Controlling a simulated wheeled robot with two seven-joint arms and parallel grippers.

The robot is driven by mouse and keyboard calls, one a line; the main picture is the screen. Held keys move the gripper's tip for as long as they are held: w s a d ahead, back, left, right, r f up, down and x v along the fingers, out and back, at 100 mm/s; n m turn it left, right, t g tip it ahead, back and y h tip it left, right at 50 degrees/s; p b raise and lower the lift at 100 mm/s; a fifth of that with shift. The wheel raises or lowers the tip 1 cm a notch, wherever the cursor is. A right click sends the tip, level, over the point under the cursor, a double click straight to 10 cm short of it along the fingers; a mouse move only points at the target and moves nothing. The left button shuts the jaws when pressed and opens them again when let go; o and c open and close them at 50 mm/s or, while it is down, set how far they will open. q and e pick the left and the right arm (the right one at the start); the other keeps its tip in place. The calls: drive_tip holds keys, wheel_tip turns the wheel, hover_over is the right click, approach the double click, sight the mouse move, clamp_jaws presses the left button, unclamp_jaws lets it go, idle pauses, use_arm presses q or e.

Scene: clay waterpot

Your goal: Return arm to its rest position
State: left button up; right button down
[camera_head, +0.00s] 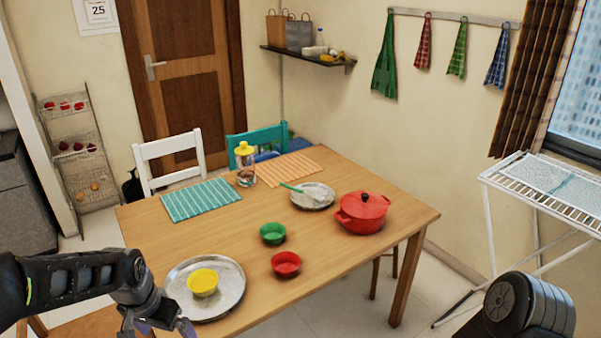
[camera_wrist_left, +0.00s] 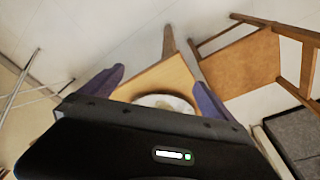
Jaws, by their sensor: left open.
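My left arm (camera_head: 75,280) reaches in from the lower left of the head view, beside the table's near left corner. Its gripper (camera_head: 162,328) points downward and is partly cut off by the lower edge. In the left wrist view, the two purple fingers of the gripper (camera_wrist_left: 157,88) stand wide apart with nothing between them. Beyond the fingers lie a corner of the wooden table (camera_wrist_left: 160,78) and the rim of a round metal tray (camera_wrist_left: 165,101). A part of my right arm (camera_head: 530,306) shows at the lower right; its gripper is out of view.
The metal tray (camera_head: 232,298) holds a yellow bowl (camera_head: 203,282) right of my left gripper. Green (camera_head: 272,234) and red bowls (camera_head: 286,264), a red pot (camera_head: 362,213) and a yellow-lidded jar (camera_head: 245,165) stand on the table. A wooden chair (camera_wrist_left: 245,62) stands nearby. A white rack (camera_head: 550,185) is at right.

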use_arm(q)
drive_tip(key=d+f+n+t+h, duration=0.2)
drive_tip(key=d+f, duration=1.1)
drive_tip(key=d, duration=0.1)
drive_tip(key=s+d+f+g+h, duration=0.1)
drive_tip(key=s+d+f, duration=0.3)
drive_tip(key=s, duration=0.5)
drive_tip(key=s+d+f+n+g, duration=0.1)
drive_tip(key=s+d+f+g, duration=0.1)
drive_tip(key=s+d+f, duration=0.3)
drive_tip(key=s+f, duration=0.3)
drive_tip(key=s, duration=0.2)
drive_tip(key=shift+d+f+n+h, duration=0.3)
drive_tip(key=shift+h, duration=0.1)
drive_tip(key=shift+s, duration=0.1)
